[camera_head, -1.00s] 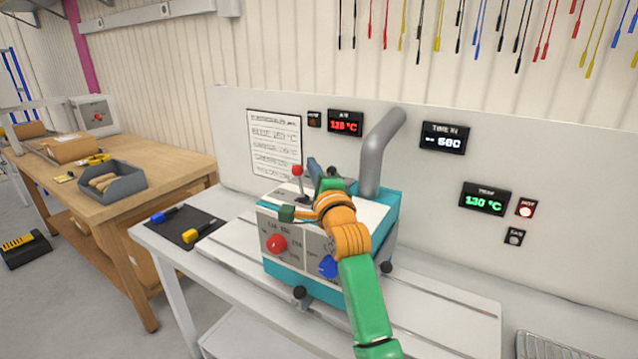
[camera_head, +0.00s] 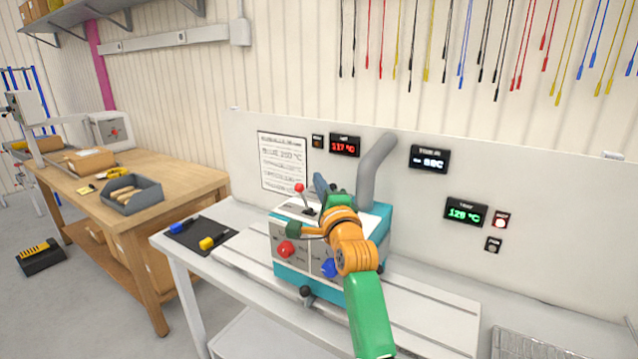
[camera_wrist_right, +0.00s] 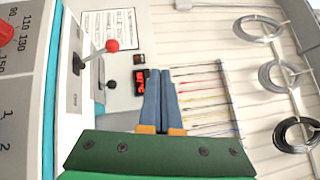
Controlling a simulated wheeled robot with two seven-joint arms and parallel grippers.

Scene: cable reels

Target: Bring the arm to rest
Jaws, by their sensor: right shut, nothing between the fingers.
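My right arm, green and orange, reaches in from the bottom right over a teal and white machine (camera_head: 300,266) on the white bench. Its gripper (camera_head: 319,182) is partly hidden behind the arm, above the machine's top. In the right wrist view the blue-grey fingers (camera_wrist_right: 160,82) lie together, shut and empty. They appear apart from the red-ball lever (camera_wrist_right: 112,46), which stands to their left there and also shows in the head view (camera_head: 300,188). My left gripper is not in view.
A grey pipe (camera_head: 373,170) rises behind the machine, near the back panel (camera_head: 570,235). A dark mat (camera_head: 190,242) with blue and yellow tools lies left. A wooden table (camera_head: 180,177) with a grey bin (camera_head: 140,200) stands further left. Bench right of the machine is largely clear.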

